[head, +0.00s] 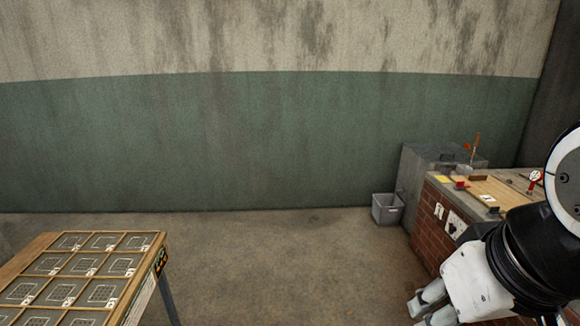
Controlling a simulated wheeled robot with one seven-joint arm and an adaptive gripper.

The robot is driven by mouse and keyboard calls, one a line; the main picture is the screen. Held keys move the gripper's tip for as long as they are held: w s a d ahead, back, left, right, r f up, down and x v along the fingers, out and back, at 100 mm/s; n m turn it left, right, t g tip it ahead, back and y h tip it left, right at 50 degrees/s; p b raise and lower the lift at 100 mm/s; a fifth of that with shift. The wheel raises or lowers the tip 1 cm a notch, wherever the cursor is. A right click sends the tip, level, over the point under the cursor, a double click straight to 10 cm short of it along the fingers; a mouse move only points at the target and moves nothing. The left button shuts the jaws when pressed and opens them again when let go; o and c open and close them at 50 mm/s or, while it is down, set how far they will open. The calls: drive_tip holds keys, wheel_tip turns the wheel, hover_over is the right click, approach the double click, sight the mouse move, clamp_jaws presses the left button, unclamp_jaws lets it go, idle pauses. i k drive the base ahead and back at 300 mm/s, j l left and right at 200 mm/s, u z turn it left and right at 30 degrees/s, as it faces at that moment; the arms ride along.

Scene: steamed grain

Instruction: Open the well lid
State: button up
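My gripper (424,312) is at the bottom right in the head view, low in front of the brick counter (438,228). Its fingers are partly cut off by the lower edge, and I cannot tell whether they are open or shut. I see nothing between them. I cannot surely pick out a well lid. A flat light-wood panel (492,190) lies in the counter top, with small coloured items around it. My arm hides the counter's near right part.
A wooden tray table (150,240) with several gridded, labelled compartments stands at the lower left. A grey bin (387,212) sits on the floor beside a grey metal box (412,170). The concrete floor (280,265) between table and counter is clear.

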sight(434, 152)
drive_tip(key=i+z, duration=0.15)
drive_tip(key=i, duration=0.8)
drive_tip(key=i+j+z, duration=0.15)
drive_tip(key=i, duration=0.75)
drive_tip(key=i+z, duration=0.3)
drive_tip(key=i, duration=0.65)
drive_tip(key=i+j+z, duration=0.15)
drive_tip(key=i+z, duration=0.15)
drive_tip(key=i, duration=0.7)
drive_tip(key=i+j+z, duration=0.1)
drive_tip(key=i+z, duration=0.2)
drive_tip(key=i, duration=0.15)
drive_tip(key=i+j+z, duration=0.3)
drive_tip(key=i, duration=0.2)
drive_tip(key=i+j+z, duration=0.3)
drive_tip(key=i, duration=0.15)
drive_tip(key=l, duration=0.1)
